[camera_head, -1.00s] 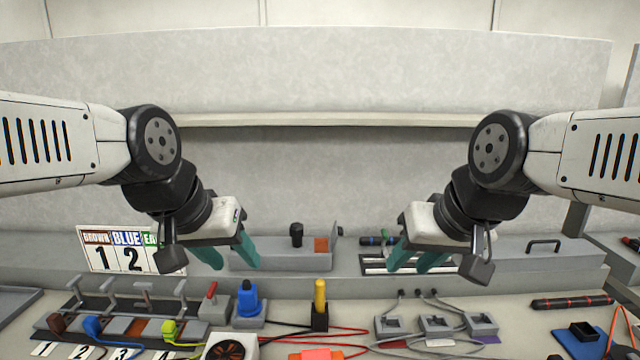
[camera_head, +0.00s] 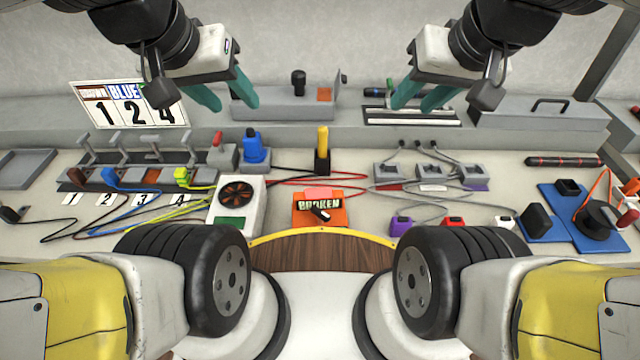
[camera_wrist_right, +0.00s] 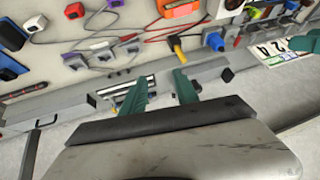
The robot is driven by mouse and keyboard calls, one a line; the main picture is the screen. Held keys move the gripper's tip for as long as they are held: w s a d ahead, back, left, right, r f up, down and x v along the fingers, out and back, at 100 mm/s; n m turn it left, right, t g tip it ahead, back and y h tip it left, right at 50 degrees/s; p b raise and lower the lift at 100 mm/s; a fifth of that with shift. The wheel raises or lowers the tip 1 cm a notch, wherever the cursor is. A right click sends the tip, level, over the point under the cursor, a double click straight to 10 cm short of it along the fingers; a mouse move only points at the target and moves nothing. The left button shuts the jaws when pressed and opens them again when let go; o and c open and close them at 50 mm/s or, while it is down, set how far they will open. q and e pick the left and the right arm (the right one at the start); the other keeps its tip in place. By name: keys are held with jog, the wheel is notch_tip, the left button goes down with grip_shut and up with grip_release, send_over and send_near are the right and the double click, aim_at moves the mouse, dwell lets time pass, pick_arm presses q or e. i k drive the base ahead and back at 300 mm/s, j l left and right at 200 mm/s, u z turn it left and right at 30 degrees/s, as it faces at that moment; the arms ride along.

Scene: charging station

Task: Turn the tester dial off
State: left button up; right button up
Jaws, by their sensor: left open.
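An orange tester box (camera_head: 303,216) sits at the front middle of the table in the head view, with a sign reading BROKEN. A black dial (camera_head: 320,214) with a white pointer mark is on its face. The orange box also shows at the top edge of the right wrist view (camera_wrist_right: 180,8). My left gripper (camera_head: 226,96) is open and empty, behind and left of the box. My right gripper (camera_head: 423,94) is open and empty, behind and right of it; its teal fingers are apart in the right wrist view (camera_wrist_right: 160,92). Both grippers are well away from the dial.
A white fan box (camera_head: 238,204) stands left of the tester, and a yellow-handled switch (camera_head: 322,150) behind it. Cables run across the table. Purple, red and white connectors lie to the right. A blue stand (camera_head: 540,222) is further right.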

aim_at(321, 215)
jog(key=k+j, duration=0.8)
jog(key=j+z, duration=0.05)
jog(key=j, duration=0.05)
